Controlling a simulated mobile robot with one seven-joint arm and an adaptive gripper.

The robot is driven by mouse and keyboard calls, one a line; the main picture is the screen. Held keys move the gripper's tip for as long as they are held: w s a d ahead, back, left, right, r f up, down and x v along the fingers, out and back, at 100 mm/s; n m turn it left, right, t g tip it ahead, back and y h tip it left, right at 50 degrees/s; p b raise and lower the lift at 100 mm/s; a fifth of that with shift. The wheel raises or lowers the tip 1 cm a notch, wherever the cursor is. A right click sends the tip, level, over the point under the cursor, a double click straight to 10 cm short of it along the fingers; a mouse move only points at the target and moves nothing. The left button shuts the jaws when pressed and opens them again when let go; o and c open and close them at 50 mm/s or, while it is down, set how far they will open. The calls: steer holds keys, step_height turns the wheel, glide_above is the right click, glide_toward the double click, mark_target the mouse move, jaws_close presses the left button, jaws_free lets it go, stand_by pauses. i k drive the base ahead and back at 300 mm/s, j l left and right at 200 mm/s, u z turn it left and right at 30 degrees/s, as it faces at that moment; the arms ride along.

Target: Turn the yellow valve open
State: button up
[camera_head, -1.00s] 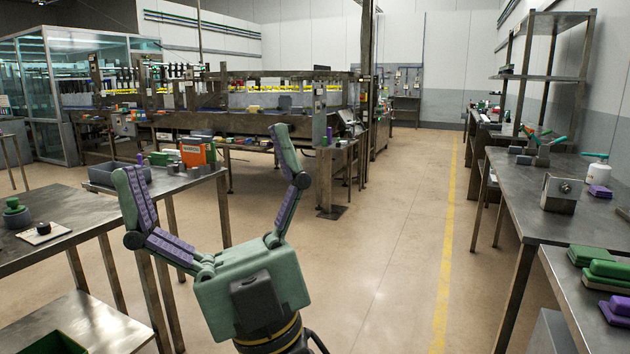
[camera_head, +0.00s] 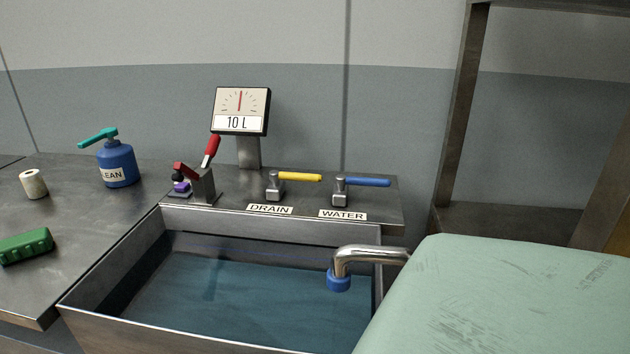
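The yellow valve (camera_head: 292,178) stands on the metal ledge behind the sink. Its yellow lever lies level and points right from a grey body, with a DRAIN label (camera_head: 269,210) in front. The basin (camera_head: 105,267) below holds bluish water.
A blue-handled valve (camera_head: 361,183) labelled WATER stands just right. A curved faucet (camera_head: 365,254) reaches over the basin. A red-handled clamp (camera_head: 205,175) stands left, below a gauge (camera_head: 240,110) reading 10 L. A blue bottle (camera_head: 117,164) stands farther left. A shelf post (camera_head: 458,110) rises at right.

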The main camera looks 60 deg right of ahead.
mark_target(274, 175)
steer(key=k+z, duration=0.25)
steer(key=k+l+z, duration=0.3)
steer(key=k, duration=0.15)
steer(key=j+z, duration=0.15)
steer(key=z, duration=0.25)
steer(key=j+z, duration=0.15)
steer(key=z, duration=0.25)
steer(key=j+z, duration=0.2)
steer(key=z, duration=0.2)
steer(key=i+j, duration=0.35)
steer(key=j, duration=0.3)
steer(key=i+j, duration=0.2)
steer(key=k+j, duration=0.15)
steer(key=k, duration=0.2)
steer(key=k+j+z, duration=0.15)
steer(key=k, duration=0.25)
steer(key=i, duration=1)
